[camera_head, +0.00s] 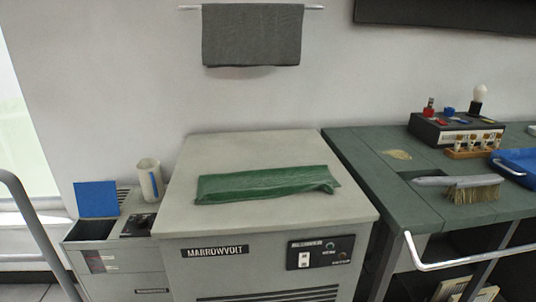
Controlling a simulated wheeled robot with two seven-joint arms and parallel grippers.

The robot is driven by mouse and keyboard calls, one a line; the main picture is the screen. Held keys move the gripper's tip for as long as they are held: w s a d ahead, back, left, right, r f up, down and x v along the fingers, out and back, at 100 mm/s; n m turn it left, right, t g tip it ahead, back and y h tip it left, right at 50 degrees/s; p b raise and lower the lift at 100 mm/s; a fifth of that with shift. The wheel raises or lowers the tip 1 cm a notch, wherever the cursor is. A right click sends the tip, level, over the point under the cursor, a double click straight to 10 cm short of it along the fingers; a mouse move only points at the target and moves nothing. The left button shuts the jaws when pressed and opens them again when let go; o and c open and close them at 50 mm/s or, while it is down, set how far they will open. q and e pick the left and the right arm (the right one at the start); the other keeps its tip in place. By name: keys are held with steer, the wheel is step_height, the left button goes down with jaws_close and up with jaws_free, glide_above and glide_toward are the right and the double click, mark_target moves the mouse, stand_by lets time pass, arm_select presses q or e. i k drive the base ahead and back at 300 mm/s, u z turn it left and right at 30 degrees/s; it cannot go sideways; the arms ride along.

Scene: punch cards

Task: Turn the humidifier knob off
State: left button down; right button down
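No label that I can read says humidifier. A grey cabinet marked MARROWVOLT (270,232) stands in the middle. Its front has a black control panel (320,252) with a white switch and small round knobs at its right side; their settings are too small to read. A lower grey unit (100,259) stands to its left, with a dark panel (138,225) on top that bears a small knob-like part, its setting unclear. I cannot tell which of these is the humidifier. Neither of my grippers is in view.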

mark_target(142, 222)
steer(key=u, duration=0.45)
steer(key=k, duration=1.15)
steer(key=u, duration=1.55)
steer(key=i, duration=1.9)
steer(key=z, duration=0.45)
steer(key=i, duration=1.35)
steer(key=z, duration=1.4)
steer(key=i, duration=0.3)
steer(key=z, duration=0.05)
